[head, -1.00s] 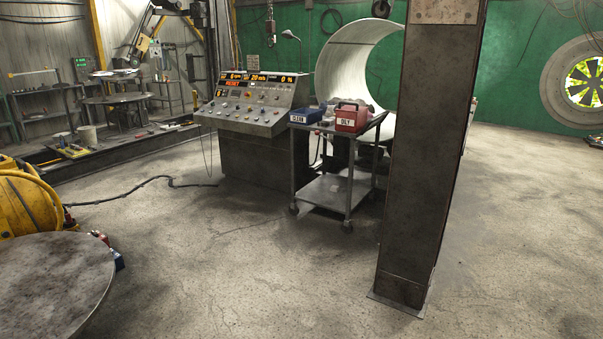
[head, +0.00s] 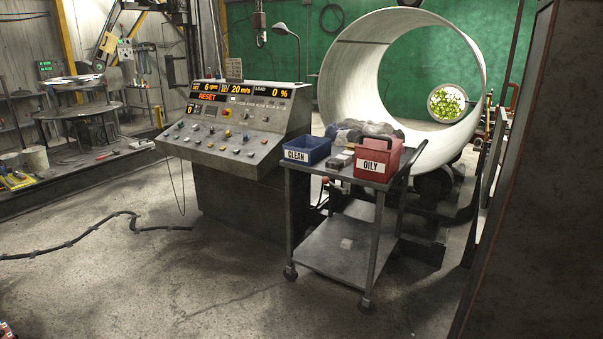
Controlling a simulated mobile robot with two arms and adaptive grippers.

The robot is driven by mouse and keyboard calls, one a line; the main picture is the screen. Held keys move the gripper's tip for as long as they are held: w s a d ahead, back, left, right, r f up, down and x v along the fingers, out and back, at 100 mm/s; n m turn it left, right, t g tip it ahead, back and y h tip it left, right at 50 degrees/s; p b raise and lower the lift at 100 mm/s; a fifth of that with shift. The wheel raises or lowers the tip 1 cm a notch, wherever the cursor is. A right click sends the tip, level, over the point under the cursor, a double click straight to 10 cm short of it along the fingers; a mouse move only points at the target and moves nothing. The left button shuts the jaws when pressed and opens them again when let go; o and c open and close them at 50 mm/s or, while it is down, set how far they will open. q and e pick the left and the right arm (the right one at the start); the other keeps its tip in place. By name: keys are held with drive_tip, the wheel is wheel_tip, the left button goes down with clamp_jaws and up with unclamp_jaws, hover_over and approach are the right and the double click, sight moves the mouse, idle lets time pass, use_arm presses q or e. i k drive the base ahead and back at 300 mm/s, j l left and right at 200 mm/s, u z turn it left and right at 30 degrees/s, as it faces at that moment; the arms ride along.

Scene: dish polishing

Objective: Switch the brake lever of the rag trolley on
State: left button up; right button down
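The rag trolley (head: 345,250) is a grey metal two-shelf cart on casters, standing right of the control console. Its top holds a blue bin marked CLEAN (head: 306,151), a red container marked OILY (head: 377,160) and a heap of grey rags (head: 362,132). Casters show at the near left leg (head: 290,273) and the near right leg (head: 366,306). Neither of my grippers is in view.
The control console (head: 230,125) stands close at the trolley's left. A large pale ring (head: 345,75) is behind the trolley. A dark steel column (head: 535,200) fills the right side. A black cable (head: 80,240) lies on the left floor. The concrete floor in front (head: 200,300) is clear.

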sight(325, 180)
drive_tip(key=i+u, duration=0.1)
drive_tip(key=i, duration=0.4)
drive_tip(key=i+l+u, duration=0.1)
drive_tip(key=i, duration=0.35)
drive_tip(key=i+l+u, duration=0.1)
drive_tip(key=i, duration=0.4)
drive_tip(key=i+l+u, duration=0.1)
drive_tip(key=i, duration=0.35)
drive_tip(key=i+l+u, duration=0.15)
drive_tip(key=i, duration=0.35)
drive_tip(key=l, duration=0.1)
